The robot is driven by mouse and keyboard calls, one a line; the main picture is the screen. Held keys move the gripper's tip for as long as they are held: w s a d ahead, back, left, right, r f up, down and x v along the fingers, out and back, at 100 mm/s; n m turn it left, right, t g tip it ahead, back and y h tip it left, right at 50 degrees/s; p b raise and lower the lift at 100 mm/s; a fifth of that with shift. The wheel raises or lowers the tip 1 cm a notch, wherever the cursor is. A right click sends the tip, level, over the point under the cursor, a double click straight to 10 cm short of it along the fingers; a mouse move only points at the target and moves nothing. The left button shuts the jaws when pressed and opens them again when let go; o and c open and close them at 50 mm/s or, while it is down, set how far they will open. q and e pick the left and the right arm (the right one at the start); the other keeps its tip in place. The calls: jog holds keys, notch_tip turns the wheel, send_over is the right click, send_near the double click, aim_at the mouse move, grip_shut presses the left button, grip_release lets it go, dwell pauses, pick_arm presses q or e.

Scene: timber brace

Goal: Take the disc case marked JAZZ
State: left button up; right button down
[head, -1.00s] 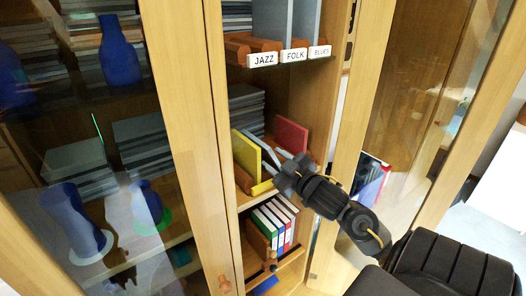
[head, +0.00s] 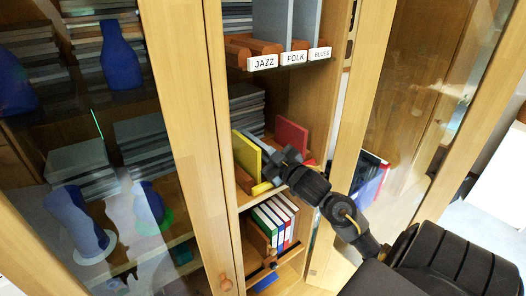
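The white JAZZ label (head: 263,62) is on the front of a wooden rack on the upper shelf, left of the FOLK label (head: 294,58) and BLUES label (head: 319,54). A grey upright case (head: 271,18) stands behind the JAZZ and FOLK labels, its top cut off by the frame; its exact slot is unclear. Another grey case (head: 305,18) is to its right. My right gripper (head: 280,167) is well below, at the middle shelf by the yellow and red panels. Its fingers are too small and dark to tell their opening. My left gripper is not in view.
A yellow panel (head: 246,155) and red panel (head: 291,136) stand on the middle shelf. Several coloured binders (head: 273,225) stand below. Glass doors flank the opening, with a wooden frame (head: 180,130) at left and another (head: 360,110) at right.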

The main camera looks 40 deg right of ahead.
jog(key=shift+r, duration=0.45)
notch_tip(320, 180, up, 17)
jog(key=p, duration=0.5)
